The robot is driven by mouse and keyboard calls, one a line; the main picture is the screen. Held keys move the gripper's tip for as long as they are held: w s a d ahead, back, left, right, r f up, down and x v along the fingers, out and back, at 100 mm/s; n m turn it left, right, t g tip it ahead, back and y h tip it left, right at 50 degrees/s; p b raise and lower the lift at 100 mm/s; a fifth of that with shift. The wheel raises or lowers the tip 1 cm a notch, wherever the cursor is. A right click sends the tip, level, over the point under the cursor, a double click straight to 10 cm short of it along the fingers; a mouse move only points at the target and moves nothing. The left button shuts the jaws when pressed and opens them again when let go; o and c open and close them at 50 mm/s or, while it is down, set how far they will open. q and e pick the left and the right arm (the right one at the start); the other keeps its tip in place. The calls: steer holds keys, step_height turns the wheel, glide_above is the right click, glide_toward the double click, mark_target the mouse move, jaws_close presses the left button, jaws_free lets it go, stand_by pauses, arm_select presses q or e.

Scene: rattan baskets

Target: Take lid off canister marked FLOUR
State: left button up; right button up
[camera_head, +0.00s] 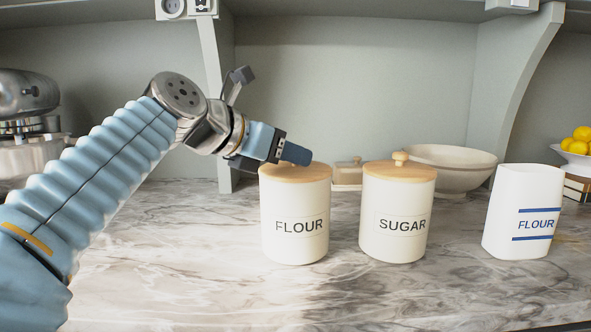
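The white canister marked FLOUR (295,228) stands upright on the marble counter. Its round wooden lid (298,174) sits on top. My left gripper (296,154) is at the top of this lid, pointing right and slightly down, with its fingers over the lid's middle. The lid's knob is hidden behind or between the fingers. I cannot tell whether the fingers are closed on it. My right gripper is not in view.
A similar canister marked SUGAR (400,224) with a knobbed wooden lid stands close to the right. A white packet also marked FLOUR (525,215) is farther right. A cream bowl (452,170) and a small lidded dish (347,173) stand behind. The front counter (200,290) is clear.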

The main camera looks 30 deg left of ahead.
arm_select(q)
jaws_close()
steer(key=shift+r, duration=0.15)
